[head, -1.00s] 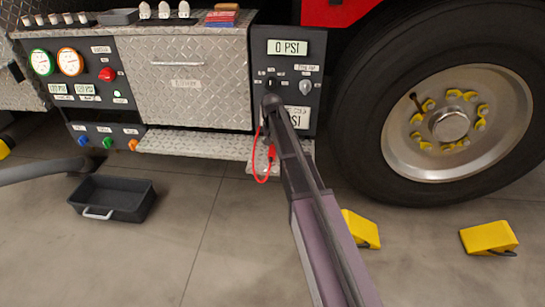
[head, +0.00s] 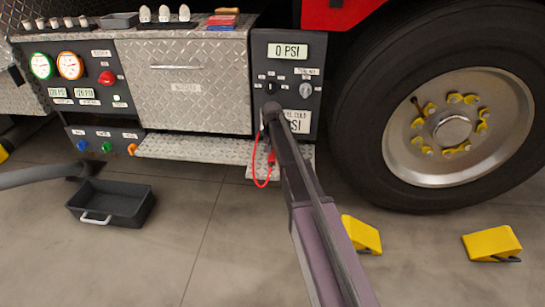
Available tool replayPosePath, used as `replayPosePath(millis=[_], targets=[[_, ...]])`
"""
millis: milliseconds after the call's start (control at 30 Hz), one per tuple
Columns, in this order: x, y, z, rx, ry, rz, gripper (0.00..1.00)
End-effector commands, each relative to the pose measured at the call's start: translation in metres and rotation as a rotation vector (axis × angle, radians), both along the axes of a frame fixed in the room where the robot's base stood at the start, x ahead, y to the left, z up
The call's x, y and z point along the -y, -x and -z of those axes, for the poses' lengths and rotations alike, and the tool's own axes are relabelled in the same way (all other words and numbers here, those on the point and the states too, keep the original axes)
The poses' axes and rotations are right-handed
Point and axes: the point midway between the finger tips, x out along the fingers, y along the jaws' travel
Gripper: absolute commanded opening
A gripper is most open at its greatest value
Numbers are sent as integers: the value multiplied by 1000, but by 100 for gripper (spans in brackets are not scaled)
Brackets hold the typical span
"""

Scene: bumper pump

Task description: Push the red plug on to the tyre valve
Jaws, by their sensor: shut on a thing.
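The red plug (head: 271,157) is in the head view beside the upper end of my arm, with a thin red hose (head: 257,182) looping below it and back up towards the control panel. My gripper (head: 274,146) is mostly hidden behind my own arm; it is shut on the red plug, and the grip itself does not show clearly. They are in front of the panel's lower part and the step. The tyre valve (head: 415,103) looks like a small dark stem on the wheel's rim, well to the right of the plug and apart from it.
The dark panel (head: 316,72) reads 0 PSI. The large tyre (head: 360,120) stands to its right. Two yellow chocks (head: 362,234) (head: 492,244) lie on the floor, and a black tray (head: 140,203) lies at left. A metal step (head: 185,146) sticks out below the drawer.

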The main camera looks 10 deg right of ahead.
Motion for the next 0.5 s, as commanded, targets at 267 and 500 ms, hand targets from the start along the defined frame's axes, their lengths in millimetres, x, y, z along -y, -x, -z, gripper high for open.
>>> replayPosePath(millis=[267, 500], targets=[[0, 0, -6, 0, 0, 0, 0], [0, 0, -17, 0, 0, 0, 0]])
